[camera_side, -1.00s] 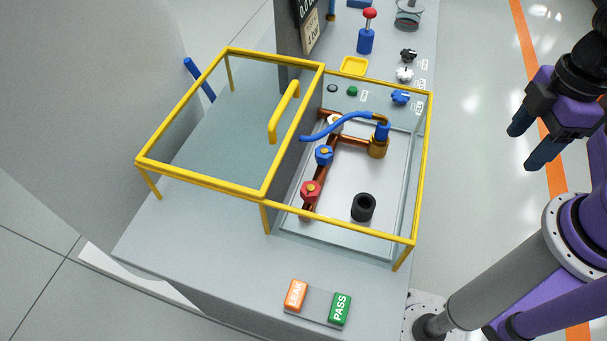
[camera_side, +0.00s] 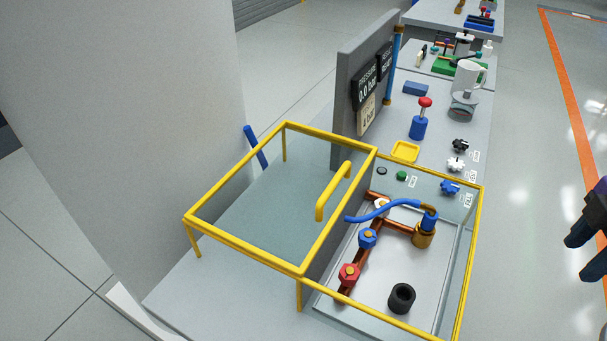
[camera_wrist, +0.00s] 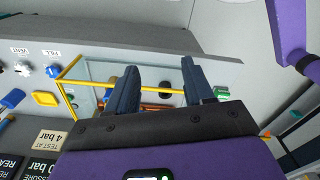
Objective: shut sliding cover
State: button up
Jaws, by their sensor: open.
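The sliding cover (camera_side: 250,205) is a clear panel in a yellow frame with a yellow handle (camera_side: 333,190) near its right edge. It stands to the left of the tank (camera_side: 447,270), whose opening under the yellow rail frame (camera_side: 469,260) is uncovered. Inside the tank are copper pipes, a blue valve, a red valve and a black cylinder. My gripper (camera_side: 585,245) is partly cut off at the right edge of the side view, well away from the cover. In the wrist view, my gripper (camera_wrist: 163,85) has its fingers apart and empty, with the yellow frame (camera_wrist: 140,88) beyond them.
A grey panel with pressure displays (camera_side: 367,85) stands behind the cover. A red-topped blue plunger (camera_side: 419,122), a yellow tray (camera_side: 405,152) and several knobs (camera_side: 458,164) sit behind the tank.

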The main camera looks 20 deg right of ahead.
jog(key=w+a+r+m, duration=0.2)
jog(key=w+a+m, duration=0.1)
jog(key=w+a, duration=0.1)
jog(key=w+a+r+m, duration=0.2)
jog(key=w+a+m, duration=0.2)
jog(key=w+a, duration=0.1)
jog(key=w+a+r+m, duration=0.2)
jog(key=w+a+m, duration=0.1)
jog(key=w+a, duration=0.2)
jog(key=shift+w+a+r+m+y, duration=0.1)
jog(key=shift+w+a+m+y, duration=0.05)
jog(key=shift+w, duration=0.3)
jog(key=shift+w+a+r+m+y, duration=0.1)
jog(key=shift+w+m+y, duration=0.05)
jog(key=shift+w, duration=0.3)
jog(key=shift+c, duration=0.2)
notch_tip(320, 180, up, 4)
jog(key=m+t, duration=0.1)
jog(key=m, duration=1)
send_over(336, 180)
jog(key=s+d, duration=0.3)
jog(key=shift+y, duration=0.3)
jog(key=w+a+f, duration=0.1)
jog(key=f, duration=0.4)
jog(key=a+f, duration=0.1)
jog(key=f, duration=0.5)
jog(key=w+a+f, duration=0.1)
jog(key=f, duration=0.4)
jog(key=shift+w+f, duration=0.3)
jog(key=shift+w, duration=0.05)
